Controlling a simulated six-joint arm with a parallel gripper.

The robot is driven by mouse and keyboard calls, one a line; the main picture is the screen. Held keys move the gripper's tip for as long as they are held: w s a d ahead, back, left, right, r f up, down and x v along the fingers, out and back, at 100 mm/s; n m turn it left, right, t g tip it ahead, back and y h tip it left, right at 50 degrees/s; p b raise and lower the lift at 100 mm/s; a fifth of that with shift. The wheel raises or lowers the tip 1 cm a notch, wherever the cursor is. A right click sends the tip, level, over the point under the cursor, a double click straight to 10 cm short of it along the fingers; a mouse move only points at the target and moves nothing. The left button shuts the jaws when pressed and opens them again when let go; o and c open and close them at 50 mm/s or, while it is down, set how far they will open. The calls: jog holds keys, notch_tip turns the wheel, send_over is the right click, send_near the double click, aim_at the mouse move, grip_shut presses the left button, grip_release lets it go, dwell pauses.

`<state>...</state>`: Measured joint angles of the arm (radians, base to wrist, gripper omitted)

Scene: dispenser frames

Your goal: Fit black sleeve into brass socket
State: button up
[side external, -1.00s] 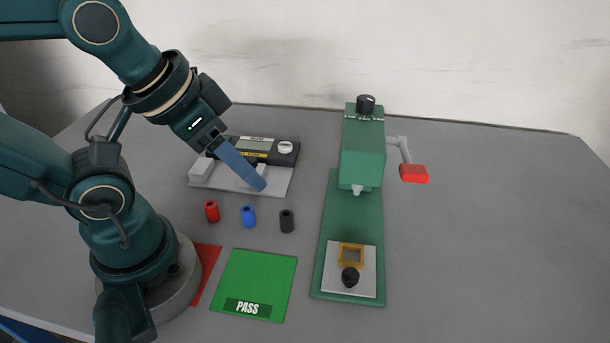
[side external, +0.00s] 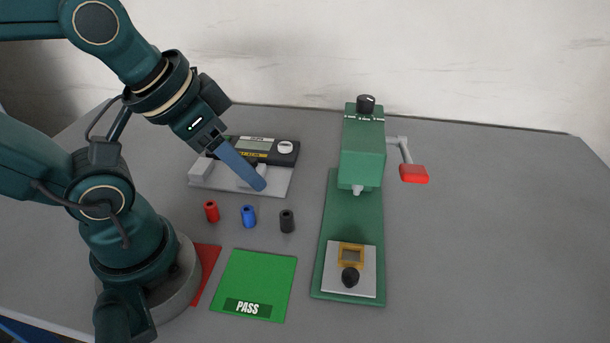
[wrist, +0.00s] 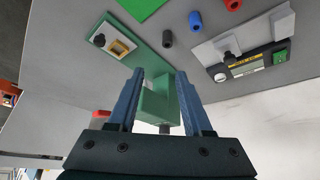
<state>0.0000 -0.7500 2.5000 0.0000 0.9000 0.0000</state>
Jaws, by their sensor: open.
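The black sleeve (side external: 287,221) stands upright on the grey table, right of the blue and red sleeves. It also shows in the wrist view (wrist: 168,39). The brass socket (side external: 351,255) is a square frame with an open middle on the light plate of the green press; it also shows in the wrist view (wrist: 121,48). A black knob (side external: 350,277) sits just in front of it. My gripper (side external: 262,184) is above the table behind the sleeves, by the gauge. In the wrist view its two blue fingers (wrist: 164,100) are apart with nothing held between them.
The green press (side external: 362,158) with a red-handled lever (side external: 413,174) rises behind the socket. A gauge (side external: 258,149) stands behind the sleeves. The blue (side external: 248,216) and red (side external: 211,211) sleeves stand nearby. A green PASS mat (side external: 253,283) lies in front. The table's right side is clear.

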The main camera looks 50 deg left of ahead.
jog(key=shift+o, duration=1.1)
jog(key=m+g, duration=0.2)
jog(key=g, duration=0.3)
send_over(286, 214)
jog(key=f, duration=0.8)
jog(key=shift+w+d, duration=0.1)
jog(key=shift+w, duration=0.1)
jog(key=shift+s+f+g, duration=0.25)
jog(key=shift+f+g, duration=0.05)
jog(key=shift+f, duration=2.85)
